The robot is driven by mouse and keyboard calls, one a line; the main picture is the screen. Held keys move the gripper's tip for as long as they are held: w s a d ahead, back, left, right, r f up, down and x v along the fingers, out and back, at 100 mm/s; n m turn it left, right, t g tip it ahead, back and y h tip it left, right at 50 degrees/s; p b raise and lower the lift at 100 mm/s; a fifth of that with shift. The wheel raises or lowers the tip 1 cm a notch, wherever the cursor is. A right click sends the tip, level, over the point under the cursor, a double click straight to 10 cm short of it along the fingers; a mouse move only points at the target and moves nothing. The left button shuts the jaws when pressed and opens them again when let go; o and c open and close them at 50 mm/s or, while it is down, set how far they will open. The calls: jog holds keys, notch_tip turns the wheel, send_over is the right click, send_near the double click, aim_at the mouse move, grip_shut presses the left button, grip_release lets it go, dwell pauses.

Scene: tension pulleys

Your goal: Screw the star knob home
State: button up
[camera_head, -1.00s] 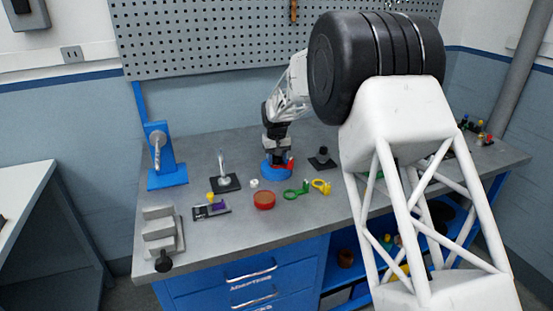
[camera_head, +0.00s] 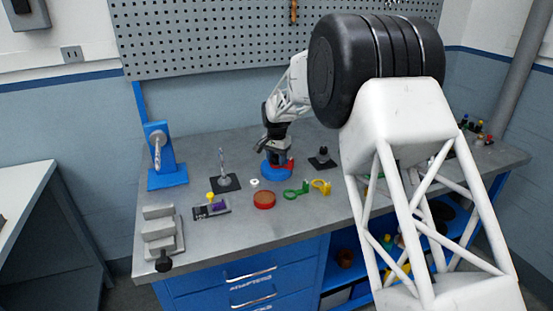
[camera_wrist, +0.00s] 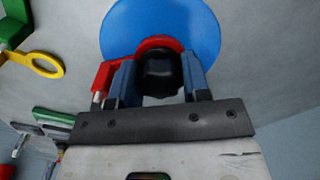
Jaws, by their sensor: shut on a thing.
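A black knob (camera_wrist: 160,74), which I take to be the star knob, sits between the two fingers of my gripper (camera_wrist: 158,82) in the wrist view. My gripper is shut on it. The knob is over a red ring-like part (camera_wrist: 155,43) with an arm out to the left, on a round blue base (camera_wrist: 125,25). In the head view my gripper (camera_head: 276,158) points down over the blue base (camera_head: 270,175), with the red part (camera_head: 289,166) at its right. The knob is hidden there, and its thread and seat are not visible.
Near the base lie a green ring piece (camera_head: 294,190), a yellow ring piece (camera_head: 321,187), a red round dish (camera_head: 264,200) and a small white ring (camera_head: 254,183). A black-based post (camera_head: 322,158) stands to the right, a blue stand (camera_head: 166,160) to the left. The front-middle bench is clear.

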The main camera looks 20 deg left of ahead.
jog(key=shift+m, duration=1.3)
jog(key=o, duration=1)
